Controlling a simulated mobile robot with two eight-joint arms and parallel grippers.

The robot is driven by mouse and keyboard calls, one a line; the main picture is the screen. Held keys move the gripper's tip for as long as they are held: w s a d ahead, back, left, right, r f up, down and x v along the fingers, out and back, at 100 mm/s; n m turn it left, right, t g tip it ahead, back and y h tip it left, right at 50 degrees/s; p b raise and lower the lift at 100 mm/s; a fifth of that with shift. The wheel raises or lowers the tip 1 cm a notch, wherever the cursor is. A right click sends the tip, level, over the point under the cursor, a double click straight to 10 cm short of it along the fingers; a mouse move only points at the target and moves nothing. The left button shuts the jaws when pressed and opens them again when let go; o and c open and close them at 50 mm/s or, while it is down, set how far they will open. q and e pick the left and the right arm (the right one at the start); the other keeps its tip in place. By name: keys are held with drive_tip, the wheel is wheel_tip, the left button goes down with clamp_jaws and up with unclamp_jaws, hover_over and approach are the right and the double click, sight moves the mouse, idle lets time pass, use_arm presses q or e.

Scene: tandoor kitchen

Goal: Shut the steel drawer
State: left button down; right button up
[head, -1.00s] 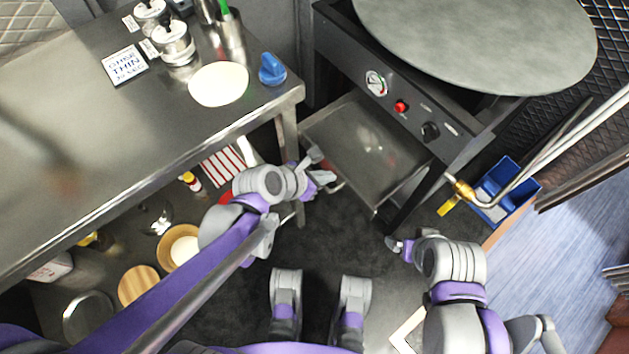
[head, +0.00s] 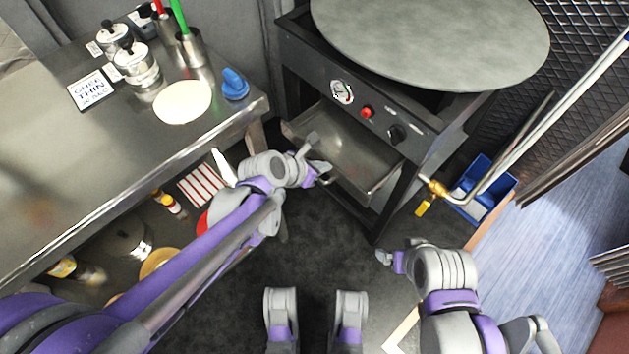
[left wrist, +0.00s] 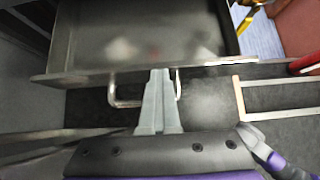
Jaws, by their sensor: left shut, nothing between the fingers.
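The steel drawer (head: 350,150) under the griddle stands partly open, its bare tray showing. In the left wrist view the drawer (left wrist: 150,35) fills the top, with its front edge and bar handle (left wrist: 128,103) facing me. My left gripper (head: 322,171) is shut and empty at the drawer's front. In the left wrist view its fingers (left wrist: 158,85) point at the front face, between the ends of the handle; I cannot tell if they touch it. My right gripper (head: 385,257) is low, in front of and apart from the drawer; its jaws are too small to read.
A steel counter (head: 60,170) with a flatbread and canisters is on the left, above a shelf of items. The griddle (head: 430,40) is above the drawer. A blue bin (head: 487,185) and a pipe with a yellow valve (head: 432,195) are at the right. Dark floor lies in front.

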use_arm(q)
hover_over(360, 147)
drive_tip(key=shift+s+a+p, duration=0.15)
drive_tip(key=shift+s+p, duration=0.05)
drive_tip(key=shift+p, duration=0.15)
drive_tip(key=shift+w, duration=0.15)
use_arm(e)
drive_tip(key=shift+s+a+r, duration=0.1)
drive_tip(key=shift+r, duration=0.4)
